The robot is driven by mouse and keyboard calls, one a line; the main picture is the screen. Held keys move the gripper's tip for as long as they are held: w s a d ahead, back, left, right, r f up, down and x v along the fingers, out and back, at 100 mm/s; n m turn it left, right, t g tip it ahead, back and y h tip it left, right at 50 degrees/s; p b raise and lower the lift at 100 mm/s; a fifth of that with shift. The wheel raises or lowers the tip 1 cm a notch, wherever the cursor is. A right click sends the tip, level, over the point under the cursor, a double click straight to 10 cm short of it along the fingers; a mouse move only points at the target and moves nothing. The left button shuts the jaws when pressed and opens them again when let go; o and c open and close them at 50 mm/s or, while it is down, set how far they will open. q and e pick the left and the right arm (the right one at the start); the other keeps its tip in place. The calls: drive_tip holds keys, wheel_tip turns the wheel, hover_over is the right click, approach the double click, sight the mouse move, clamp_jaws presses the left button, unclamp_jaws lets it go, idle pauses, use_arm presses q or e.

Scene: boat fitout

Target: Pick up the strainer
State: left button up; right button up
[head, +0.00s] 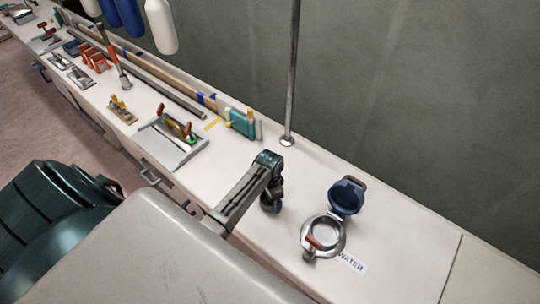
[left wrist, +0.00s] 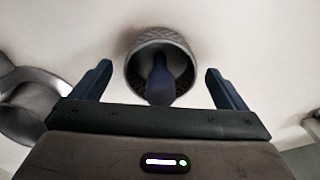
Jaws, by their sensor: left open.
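In the left wrist view, the strainer (left wrist: 133,72) is a round grey mesh basket with a dark blue upright piece (left wrist: 160,82) in its middle. It sits on the pale surface, in line with the gap between my fingers. My left gripper (left wrist: 160,82) is open, with one dark blue finger on each side and a gap to the strainer; nothing is held. In the head view, my left gripper (head: 271,200) points down over the white counter, and I cannot make out the strainer separately there. My right gripper is not in view.
A metal ring housing (head: 338,240) with a red-handled valve (head: 318,242) and a raised blue lid (head: 345,196) stands to the right, beside a WATER label (head: 351,263). A vertical pole (head: 293,80) stands behind my gripper. A grey tray (head: 190,153) with tools lies left.

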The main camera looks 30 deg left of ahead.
use_arm(q)
drive_tip(key=c, duration=1.1)
drive_tip(key=shift+r, duration=0.15)
